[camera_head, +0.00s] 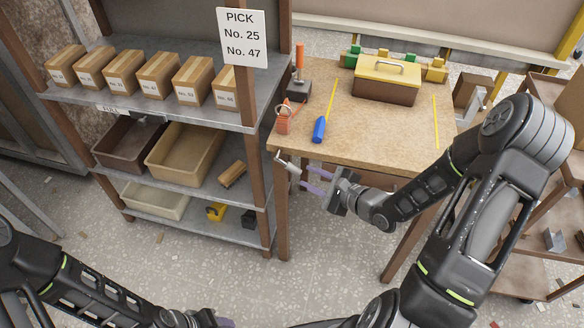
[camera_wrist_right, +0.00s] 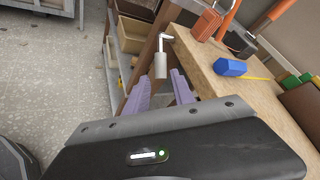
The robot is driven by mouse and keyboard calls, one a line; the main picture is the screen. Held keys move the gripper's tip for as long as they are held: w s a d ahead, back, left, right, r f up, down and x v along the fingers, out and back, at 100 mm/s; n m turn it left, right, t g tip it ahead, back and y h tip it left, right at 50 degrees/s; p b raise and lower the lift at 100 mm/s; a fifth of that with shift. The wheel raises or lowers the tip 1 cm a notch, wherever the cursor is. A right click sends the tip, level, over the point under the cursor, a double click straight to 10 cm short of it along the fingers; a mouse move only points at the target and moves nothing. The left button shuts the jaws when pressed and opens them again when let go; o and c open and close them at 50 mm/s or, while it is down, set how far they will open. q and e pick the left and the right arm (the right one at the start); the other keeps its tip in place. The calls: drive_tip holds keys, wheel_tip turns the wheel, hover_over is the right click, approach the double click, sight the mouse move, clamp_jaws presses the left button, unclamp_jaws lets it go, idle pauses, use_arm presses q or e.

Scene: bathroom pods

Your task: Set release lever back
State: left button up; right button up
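A bent metal handle with a pale cylinder (camera_head: 290,165) juts out at the table's front left corner; it also shows in the right wrist view (camera_wrist_right: 160,58). A lever with an orange grip (camera_head: 299,58) stands upright on a black base at the table's back left. I cannot tell from labels which is the release lever. My right gripper (camera_head: 308,181) is open, its two purple fingers pointing at the metal handle, which appears ahead of the gap between them, apparently not gripped. My left gripper (camera_head: 225,322) barely shows at the bottom edge; its fingers are mostly hidden.
A shelf (camera_head: 185,110) with labelled boxes and bins stands close on the left. The floor in front (camera_head: 200,270) is mostly clear.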

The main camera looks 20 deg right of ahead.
sight(296, 171)
drive_tip(key=shift+a+r+m, duration=0.15)
drive_tip(key=shift+r+m, duration=0.05)
drive_tip(key=shift+m, duration=1)
drive_tip(key=shift+w, duration=0.15)
drive_tip(key=x, duration=0.7)
drive_tip(key=shift+w+a+f, duration=0.1)
drive_tip(key=shift+w, duration=0.2)
clamp_jaws()
idle(0.4)
